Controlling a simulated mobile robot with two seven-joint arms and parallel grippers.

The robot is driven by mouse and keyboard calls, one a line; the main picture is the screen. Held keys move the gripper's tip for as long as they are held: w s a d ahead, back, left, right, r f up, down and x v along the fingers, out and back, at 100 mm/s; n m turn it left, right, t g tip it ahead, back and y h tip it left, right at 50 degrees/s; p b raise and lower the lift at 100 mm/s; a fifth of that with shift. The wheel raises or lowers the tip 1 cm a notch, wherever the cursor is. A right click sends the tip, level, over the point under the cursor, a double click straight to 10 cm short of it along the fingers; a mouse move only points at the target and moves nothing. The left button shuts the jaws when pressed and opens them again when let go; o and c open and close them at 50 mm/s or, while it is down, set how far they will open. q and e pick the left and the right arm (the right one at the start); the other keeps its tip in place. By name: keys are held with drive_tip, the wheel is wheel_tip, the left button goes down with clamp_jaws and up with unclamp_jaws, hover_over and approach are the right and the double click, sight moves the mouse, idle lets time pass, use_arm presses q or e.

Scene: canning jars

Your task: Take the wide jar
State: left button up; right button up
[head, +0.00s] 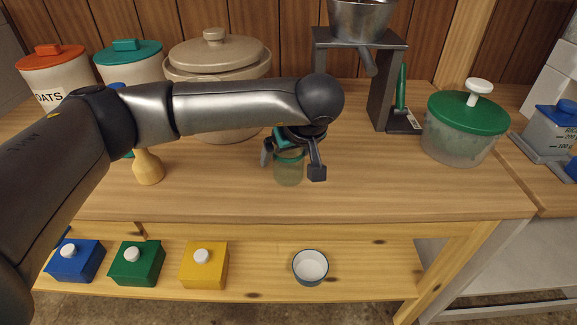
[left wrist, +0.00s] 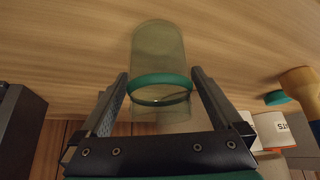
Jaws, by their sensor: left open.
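A translucent greenish jar (head: 288,174) with a green band stands on the wooden table. It also shows in the left wrist view (left wrist: 158,50), where the green band crosses between the fingers. I take it to be the wide jar. My left gripper (head: 291,161) is open, with one finger on each side of the jar. In the left wrist view the fingertips (left wrist: 159,74) stand apart from the jar, with gaps on both sides. The arm and wrist hide the jar's upper part in the head view. My right gripper is not in view.
A beige crock (head: 217,62) and a wooden funnel-shaped tool (head: 148,167) stand to the left. A metal stand (head: 384,75) is behind right, and a green-lidded tub (head: 464,125) is at right. Boxes and a bowl (head: 310,267) sit on the lower shelf. The table's front is clear.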

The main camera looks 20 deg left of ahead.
use_arm(q)
drive_tip(key=shift+w+a+f, duration=0.2)
drive_tip(key=shift+w+f, duration=0.05)
drive_tip(key=shift+f, duration=0.25)
drive_tip(key=c, duration=1.5)
